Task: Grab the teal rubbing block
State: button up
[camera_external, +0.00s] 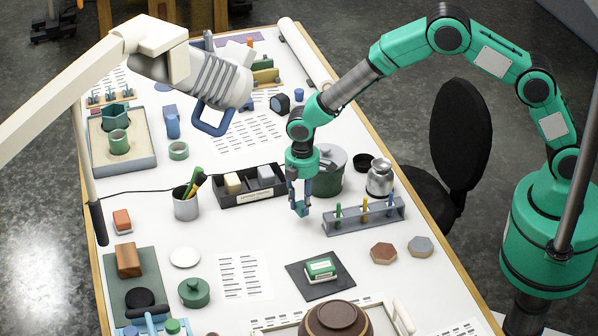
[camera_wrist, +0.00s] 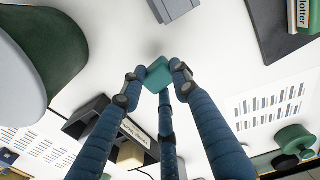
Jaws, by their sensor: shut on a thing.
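The teal rubbing block (camera_wrist: 159,74) is a small teal block held between the blue fingertips of my gripper (camera_wrist: 157,82) in the wrist view. In the external view my gripper (camera_external: 300,207) points down in front of the black tray, with the teal block (camera_external: 302,211) at its fingertips, mostly hidden. The fingers are shut on the block, and it appears to be above the white table.
A test tube rack (camera_external: 364,218) stands right of my gripper, and a large green pot (camera_external: 328,178) stands behind it. A metal cup (camera_external: 186,206) with pens is left of the tray. A dark mat (camera_external: 342,286) with a green-and-white box lies in front.

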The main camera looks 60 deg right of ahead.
aim_at(302, 205)
notch_tip(302, 205, up, 6)
jog(key=shift+r, duration=0.25)
dwell(0.6)
